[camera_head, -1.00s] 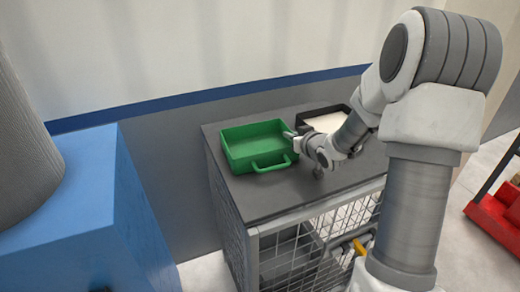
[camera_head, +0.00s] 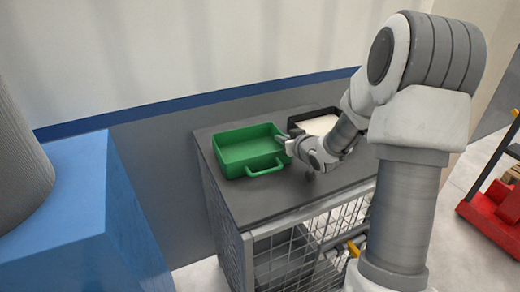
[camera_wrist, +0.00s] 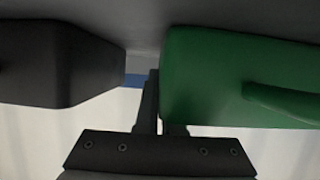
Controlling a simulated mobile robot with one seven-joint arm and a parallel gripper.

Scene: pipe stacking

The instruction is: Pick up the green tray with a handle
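The green tray (camera_head: 235,165) sits on the dark top of a wire-sided cabinet. Its loop handle (camera_head: 264,167) is on the near side. My gripper (camera_head: 288,142) is at the tray's right side wall, between it and a black tray. In the wrist view the green tray (camera_wrist: 205,75) fills the right, with its handle (camera_wrist: 285,103) at the far right. One dark finger (camera_wrist: 149,100) shows beside the tray's wall. The other finger is mostly hidden, so I cannot tell whether the wall is gripped.
A black tray with pale contents (camera_head: 296,125) stands right of the green one; its dark side (camera_wrist: 60,65) fills the wrist view's left. The cabinet top (camera_head: 260,205) is clear in front. A wall is behind, a blue block (camera_head: 70,215) at left, a red cart (camera_head: 500,210) at right.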

